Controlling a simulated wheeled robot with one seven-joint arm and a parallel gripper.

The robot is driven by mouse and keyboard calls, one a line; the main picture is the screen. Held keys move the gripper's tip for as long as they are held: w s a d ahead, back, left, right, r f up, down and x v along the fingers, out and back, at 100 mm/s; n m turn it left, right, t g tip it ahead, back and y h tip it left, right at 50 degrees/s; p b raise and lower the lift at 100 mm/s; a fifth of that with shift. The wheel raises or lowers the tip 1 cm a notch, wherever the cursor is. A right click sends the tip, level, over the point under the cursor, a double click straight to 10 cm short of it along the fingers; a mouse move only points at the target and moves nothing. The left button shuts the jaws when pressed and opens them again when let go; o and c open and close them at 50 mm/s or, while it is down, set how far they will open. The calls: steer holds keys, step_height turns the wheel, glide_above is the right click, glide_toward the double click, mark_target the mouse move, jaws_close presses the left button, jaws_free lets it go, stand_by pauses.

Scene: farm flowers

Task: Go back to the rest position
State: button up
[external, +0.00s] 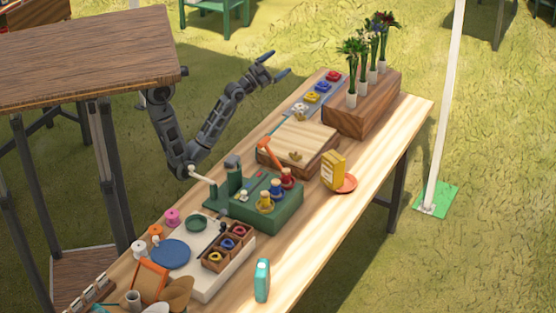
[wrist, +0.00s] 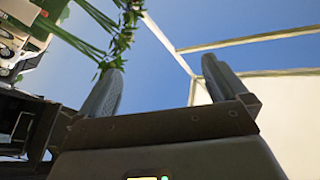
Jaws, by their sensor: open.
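My gripper (external: 274,66) is raised at the upper left of the long wooden table in the external view, beyond its edge and above the grass. Its dark fingers are apart and hold nothing. In the wrist view the two fingers of my gripper (wrist: 158,88) stand wide apart, with blue sky and a pale canopy between and behind them. My arm is folded, with its elbow low beside the table's left side and the forearm rising to the upper right.
The long table (external: 395,135) holds a wooden planter (external: 350,112) with flowers in white holders, a wooden board box (external: 292,140), a green box (external: 275,212), a yellow carton (external: 333,172) and a teal bottle (external: 262,280). A white pole (external: 444,100) stands right. Green stems show in the wrist view.

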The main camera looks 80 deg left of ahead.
steer(key=s+d+f+g+h, duration=0.1)
steer(key=s+d+f, duration=0.3)
steer(key=s+f, duration=0.2)
steer(key=s+d+f+g+h+p, duration=0.1)
steer(key=s+d+f, duration=0.3)
steer(key=s+f, duration=0.3)
steer(key=s+d+f+n+g+h+p, duration=0.1)
steer(key=s+d+f, duration=0.4)
steer(key=s+f, duration=0.1)
steer(key=shift+s+f+h, duration=0.2)
steer(key=shift+f+h, duration=0.2)
steer(key=shift+f, duration=0.45)
steer(key=s+d+f+g+h+p, duration=0.1)
steer(key=s+d+g+h+p, duration=0.2)
steer(key=s, duration=1.6)
step_height(320, 180, up, 16)
steer(key=d+p, duration=0.1)
steer(key=p, duration=1.4)
steer(key=shift+w+n, duration=0.3)
steer(key=shift+w, duration=0.1)
steer(key=shift+d+r, duration=0.1)
